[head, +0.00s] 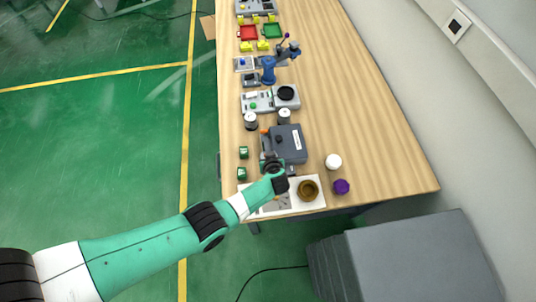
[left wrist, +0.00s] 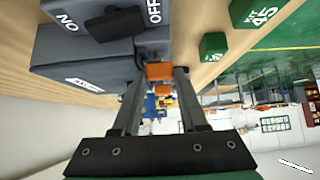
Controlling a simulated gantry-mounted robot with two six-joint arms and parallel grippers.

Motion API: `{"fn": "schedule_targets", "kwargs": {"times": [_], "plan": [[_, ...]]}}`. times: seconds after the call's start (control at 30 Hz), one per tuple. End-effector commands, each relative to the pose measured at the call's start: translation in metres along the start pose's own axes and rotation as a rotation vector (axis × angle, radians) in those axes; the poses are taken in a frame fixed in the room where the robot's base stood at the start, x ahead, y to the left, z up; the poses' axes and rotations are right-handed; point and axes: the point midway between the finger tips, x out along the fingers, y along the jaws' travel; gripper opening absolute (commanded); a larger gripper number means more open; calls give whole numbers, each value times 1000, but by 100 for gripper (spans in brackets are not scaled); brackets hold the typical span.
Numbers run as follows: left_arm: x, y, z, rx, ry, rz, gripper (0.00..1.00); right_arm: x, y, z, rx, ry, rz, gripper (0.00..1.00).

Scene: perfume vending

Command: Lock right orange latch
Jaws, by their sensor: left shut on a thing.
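A dark grey box-shaped device (head: 290,146) stands on the wooden table, with ON/OFF lettering and a black switch (left wrist: 112,23) in the left wrist view. My left gripper (head: 272,160) is at its near left side. In the left wrist view my left gripper (left wrist: 160,73) is shut on an orange latch (left wrist: 159,71), which sits between its two fingertips on the side of the device. A second orange piece (left wrist: 163,89) shows beyond it. An orange spot (head: 264,131) also shows at the device's left edge in the head view. My right gripper is not in view.
Green cubes (head: 243,153) stand left of the device. A white board with a brown bowl (head: 308,189) is at the near end, beside a white jar (head: 333,161) and a purple jar (head: 341,186). More equipment lines the table farther back.

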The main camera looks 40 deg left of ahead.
Motion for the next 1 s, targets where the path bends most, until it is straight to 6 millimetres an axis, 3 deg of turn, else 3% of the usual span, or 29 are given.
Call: {"fn": "schedule_targets", "kwargs": {"times": [0.37, 0.4, 0.53, 1.0], "plan": [[2, -2, 3, -4, -5, -6, 0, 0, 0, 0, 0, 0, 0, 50], [2, -2, 3, -3, -5, -6, 48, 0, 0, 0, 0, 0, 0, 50], [2, -2, 3, -3, -5, -6, 71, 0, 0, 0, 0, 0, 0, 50], [2, -1, 4, -2, -6, -2, 72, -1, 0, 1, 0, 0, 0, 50]]}}
